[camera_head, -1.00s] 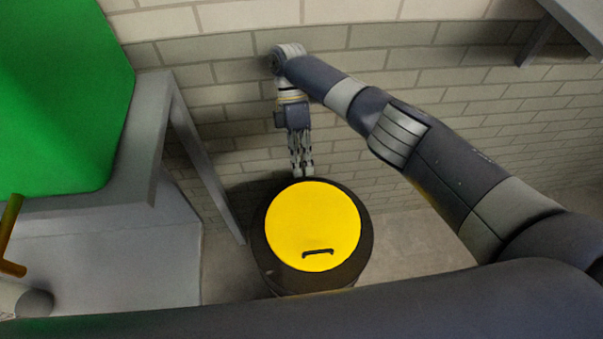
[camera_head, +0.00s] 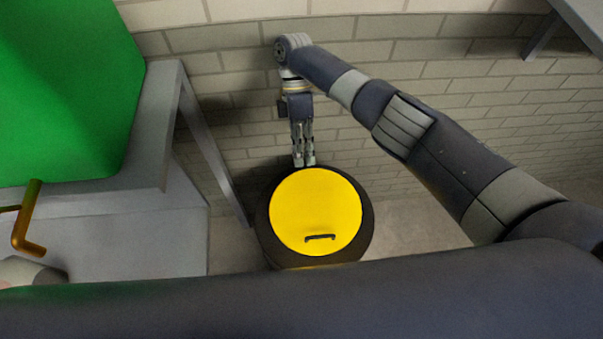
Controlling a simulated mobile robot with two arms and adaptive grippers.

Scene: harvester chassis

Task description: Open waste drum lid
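The waste drum (camera_head: 263,232) is dark and round and stands on the floor in the middle of the view. Its yellow lid (camera_head: 315,205) lies flat on top and looks shut. A small dark handle (camera_head: 320,238) sits on the lid's near side. My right gripper (camera_head: 304,163) points down at the far rim of the drum, across the lid from the handle. Its fingers are close together with nothing seen between them; I cannot tell if the tips touch the rim. My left gripper is not in view.
A grey table (camera_head: 150,200) with a green container (camera_head: 65,95) on it stands at the left. A brass-coloured pipe or lever (camera_head: 27,225) shows at the left edge. A brick wall (camera_head: 400,55) is behind the drum. Bare floor (camera_head: 405,225) lies right of the drum.

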